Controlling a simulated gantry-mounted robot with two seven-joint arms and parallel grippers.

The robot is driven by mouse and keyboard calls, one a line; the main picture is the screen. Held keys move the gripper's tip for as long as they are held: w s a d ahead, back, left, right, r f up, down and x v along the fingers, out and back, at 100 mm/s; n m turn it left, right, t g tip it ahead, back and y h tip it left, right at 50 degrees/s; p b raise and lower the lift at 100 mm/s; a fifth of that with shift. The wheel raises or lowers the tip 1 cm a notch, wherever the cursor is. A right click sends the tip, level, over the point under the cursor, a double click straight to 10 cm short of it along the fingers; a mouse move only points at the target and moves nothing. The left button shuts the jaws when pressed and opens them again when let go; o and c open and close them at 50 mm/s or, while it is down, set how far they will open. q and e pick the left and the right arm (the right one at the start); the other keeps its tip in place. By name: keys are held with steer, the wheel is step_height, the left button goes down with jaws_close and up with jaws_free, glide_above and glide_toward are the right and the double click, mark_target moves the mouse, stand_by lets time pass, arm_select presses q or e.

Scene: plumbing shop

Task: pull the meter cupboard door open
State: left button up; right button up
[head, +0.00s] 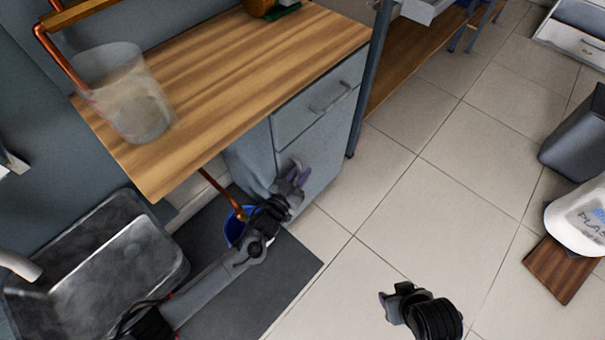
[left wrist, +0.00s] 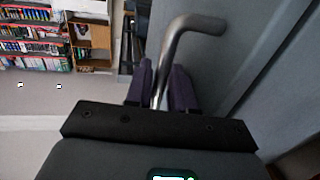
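The meter cupboard door (head: 325,150) is a grey-blue panel below a drawer, under the wooden worktop. It looks flush with the cupboard front, though a small gap would be hard to see. In the left wrist view, its bent metal bar handle (left wrist: 188,27) runs down between the two purple fingers of my left gripper (left wrist: 162,75). The fingers lie close on both sides of the bar and look shut on it. In the head view, my left gripper (head: 292,178) is at the door front and hides the handle. My right gripper (head: 390,298) is over open floor, away from the cupboard; its finger gap is unclear.
A drawer with a bar handle (head: 331,99) is above the door. A clear container (head: 125,95) stands on the worktop (head: 225,75). A blue bucket (head: 235,228) and copper pipe (head: 220,190) are behind my left wrist. The tiled floor (head: 430,200) before the cupboard is clear.

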arm_select(q)
steer(key=shift+w+d, duration=0.3)
steer(key=shift+w, duration=0.15)
arm_select(e)
steer(key=shift+f, duration=0.3)
arm_select(q)
jaws_close()
